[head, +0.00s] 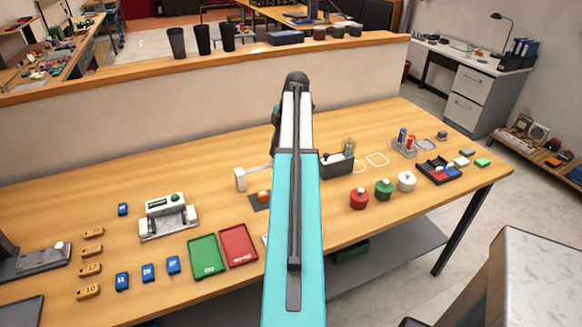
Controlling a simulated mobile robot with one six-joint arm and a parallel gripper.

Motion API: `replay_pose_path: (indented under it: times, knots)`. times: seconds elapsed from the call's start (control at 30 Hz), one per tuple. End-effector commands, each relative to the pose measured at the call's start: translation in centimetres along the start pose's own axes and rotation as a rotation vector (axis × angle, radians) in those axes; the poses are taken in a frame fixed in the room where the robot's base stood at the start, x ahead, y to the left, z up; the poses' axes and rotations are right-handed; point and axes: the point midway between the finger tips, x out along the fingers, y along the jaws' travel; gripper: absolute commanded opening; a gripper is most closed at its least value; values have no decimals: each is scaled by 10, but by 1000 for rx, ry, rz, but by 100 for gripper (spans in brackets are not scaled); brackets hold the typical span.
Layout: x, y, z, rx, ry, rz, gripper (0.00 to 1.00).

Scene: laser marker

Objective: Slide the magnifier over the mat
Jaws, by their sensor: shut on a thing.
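A white upright block (240,180) with a pale bar reaching right stands left of my arm; it may be part of the magnifier, but no lens shows. The bar's right end goes behind my arm. A small dark mat (258,205) lies just in front of it, with an orange piece (263,195) on it. My arm covers the mat's right side. My teal arm link runs up the middle of the view and hides my gripper, so I cannot see the jaws or what is between them.
Green (206,257) and red (238,246) trays lie left of my arm. A white-and-grey fixture (168,217) stands behind them. Right of my arm are a dark box (337,167) and red (359,199), green (383,190) and white (406,181) knobbed pieces. The front right tabletop is clear.

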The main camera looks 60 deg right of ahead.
Motion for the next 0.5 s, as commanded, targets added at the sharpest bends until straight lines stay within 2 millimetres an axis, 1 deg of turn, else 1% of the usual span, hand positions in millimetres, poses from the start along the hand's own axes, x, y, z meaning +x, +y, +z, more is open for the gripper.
replay_pose_path:
  times: [0.03,0.5]
  knots:
    - [21,-3,6,5,-8,-14,16]
    - [27,-3,-11,5,-8,-14,16]
